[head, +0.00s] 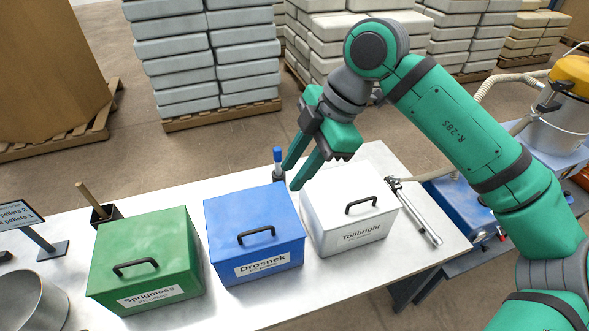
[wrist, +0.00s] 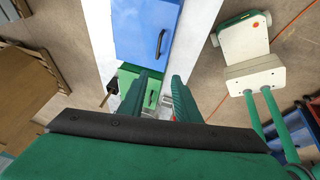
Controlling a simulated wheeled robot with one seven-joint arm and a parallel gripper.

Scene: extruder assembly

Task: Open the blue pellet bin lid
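The blue pellet bin (head: 225,225), labelled Drosnek, stands on the table between a green and a white bin. Its lid looks closed flat, with a dark arched handle (head: 256,234) near the front edge. In the wrist view the blue bin (wrist: 135,22) is at the top, and its handle (wrist: 160,43) shows clear of my fingers. My gripper (head: 292,177) is raised over the back of the table, near the blue and white bins. Its two fingers are apart with nothing between them, as the wrist view also shows (wrist: 158,84). It is not touching the handle.
The green bin (head: 150,250) is left of the blue bin, and the white bin (head: 345,200) is close on its right. A blue-capped tool (head: 278,160) stands behind the blue bin. A metal tool (head: 415,212) lies right of the white bin. A metal pot (head: 35,300) is at the left.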

